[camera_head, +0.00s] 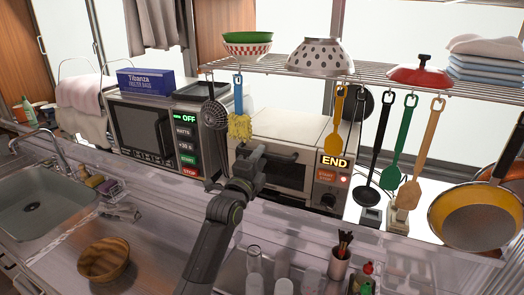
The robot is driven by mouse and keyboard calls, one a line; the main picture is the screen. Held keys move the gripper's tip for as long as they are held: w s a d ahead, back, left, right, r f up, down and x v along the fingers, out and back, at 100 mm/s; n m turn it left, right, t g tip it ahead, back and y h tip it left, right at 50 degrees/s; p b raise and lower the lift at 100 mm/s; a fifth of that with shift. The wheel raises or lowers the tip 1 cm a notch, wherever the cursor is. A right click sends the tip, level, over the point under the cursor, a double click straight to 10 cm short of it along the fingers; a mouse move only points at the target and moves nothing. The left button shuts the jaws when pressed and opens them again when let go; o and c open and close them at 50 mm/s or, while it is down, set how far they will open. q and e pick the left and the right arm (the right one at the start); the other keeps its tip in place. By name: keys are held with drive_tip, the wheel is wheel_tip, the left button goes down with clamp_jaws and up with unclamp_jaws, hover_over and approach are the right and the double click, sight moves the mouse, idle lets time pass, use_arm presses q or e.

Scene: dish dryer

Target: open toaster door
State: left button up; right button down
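The toaster (300,128) is the light metal oven in the middle of the back counter, under the wire shelf. An "END" label and a red-lit button show at its right side. Its front door (290,172) looks shut, with a dark handle bar along the upper part. My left arm reaches up from the bottom, and its dark gripper (249,163) is in front of the left part of the door, near the handle. It hides part of the door. I cannot tell whether the fingers touch the handle or are open. My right gripper is not in view.
A microwave (140,128) marked "OFF" stands left of the toaster. Utensils, including a yellow spatula (336,125), hang from the wire shelf (300,68) before the toaster. A sink (40,205) and wooden bowl (104,260) are at left. Pans (475,215) hang at right.

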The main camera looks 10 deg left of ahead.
use_arm(q)
drive_tip(key=shift+x, duration=1.05)
clamp_jaws()
